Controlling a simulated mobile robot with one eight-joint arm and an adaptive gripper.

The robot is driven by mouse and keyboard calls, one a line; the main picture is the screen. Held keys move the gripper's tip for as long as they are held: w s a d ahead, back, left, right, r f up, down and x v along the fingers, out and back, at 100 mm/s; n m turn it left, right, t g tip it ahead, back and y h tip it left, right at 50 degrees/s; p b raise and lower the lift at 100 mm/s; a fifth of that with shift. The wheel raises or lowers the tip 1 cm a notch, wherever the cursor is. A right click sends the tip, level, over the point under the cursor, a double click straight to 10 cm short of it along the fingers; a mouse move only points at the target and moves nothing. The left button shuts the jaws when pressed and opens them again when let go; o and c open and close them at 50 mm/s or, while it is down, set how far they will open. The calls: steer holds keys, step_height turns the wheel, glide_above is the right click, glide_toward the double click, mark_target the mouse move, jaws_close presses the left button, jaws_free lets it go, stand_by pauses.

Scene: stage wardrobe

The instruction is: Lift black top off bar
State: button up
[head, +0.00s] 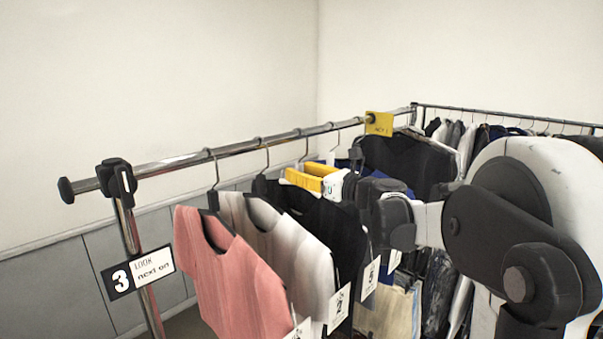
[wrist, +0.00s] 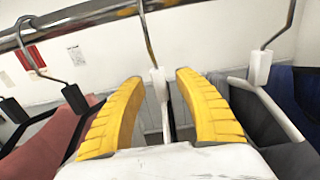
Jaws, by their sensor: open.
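A black top (head: 301,207) hangs on the chrome bar (head: 240,146), just behind a white top and a pink top in the head view. My gripper (head: 303,175) is at hanger height by this black top, with its yellow fingers apart. In the wrist view, my gripper (wrist: 158,78) has a hanger neck (wrist: 160,84) between its open fingers, with a gap on both sides. That hanger's hook is still over the bar (wrist: 75,16). My white gripper body hides most of the garment below. Another black top (head: 405,160) hangs farther along, past a yellow tag.
The pink top (head: 228,258) and white top (head: 283,255) hang close by on the left. A blue garment (head: 392,187) is to the right. A black clamp (head: 117,182) and a number 3 sign (head: 138,270) are at the bar's left end. More clothes crowd the right rail (head: 505,115).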

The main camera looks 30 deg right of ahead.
mark_target(301, 159)
jaws_close()
steer(key=shift+r, duration=0.1)
steer(key=shift+r+p, duration=1)
steer(key=shift+r, duration=0.65)
steer(key=shift+s+d, duration=0.1)
steer(key=shift+v, duration=3.9)
steer(key=b+v, duration=0.1)
steer(key=v, duration=3.9)
